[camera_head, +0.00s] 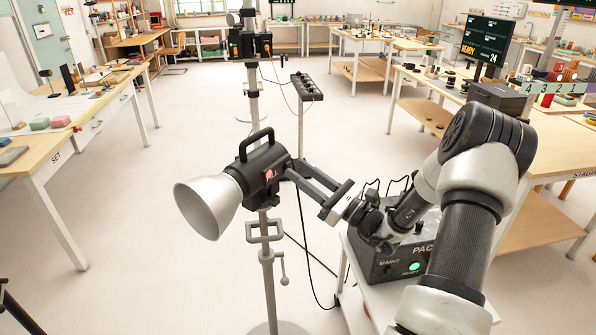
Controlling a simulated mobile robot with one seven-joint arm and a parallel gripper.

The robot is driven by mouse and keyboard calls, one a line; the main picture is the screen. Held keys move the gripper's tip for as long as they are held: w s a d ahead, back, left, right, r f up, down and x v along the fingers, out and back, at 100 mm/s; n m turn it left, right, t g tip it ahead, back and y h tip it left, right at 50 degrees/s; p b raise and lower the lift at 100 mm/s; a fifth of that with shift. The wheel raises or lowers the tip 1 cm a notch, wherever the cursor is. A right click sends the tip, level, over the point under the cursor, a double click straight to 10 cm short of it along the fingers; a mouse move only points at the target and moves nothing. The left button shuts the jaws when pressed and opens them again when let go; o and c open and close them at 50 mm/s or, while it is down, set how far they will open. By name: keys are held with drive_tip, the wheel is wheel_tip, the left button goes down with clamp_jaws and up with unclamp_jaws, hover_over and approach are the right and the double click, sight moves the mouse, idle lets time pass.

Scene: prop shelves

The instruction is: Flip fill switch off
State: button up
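A black lamp head (262,170) with a top handle and a silver reflector (208,205) stands on a grey stand at the centre. A small red switch (268,174) shows on its side facing me. I cannot read any label on the lamp or tell which way the switch is set. My gripper (288,172) reaches in from the right, with its fingertips at the right side of the lamp head, just right of the switch. I cannot tell whether they touch the housing.
A dark power pack (388,262) marked MAINS, with a green light (414,267), sits on a white cart under my arm. A second lamp (250,44) stands behind, beside a post with a black strip (306,87). Cables hang near the stand.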

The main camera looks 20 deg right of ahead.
drive_tip(key=b+v, duration=0.1)
drive_tip(key=v, duration=1.4)
drive_tip(key=shift+s+d, duration=0.15)
drive_tip(key=shift+s, duration=0.2)
drive_tip(key=shift+f, duration=0.15)
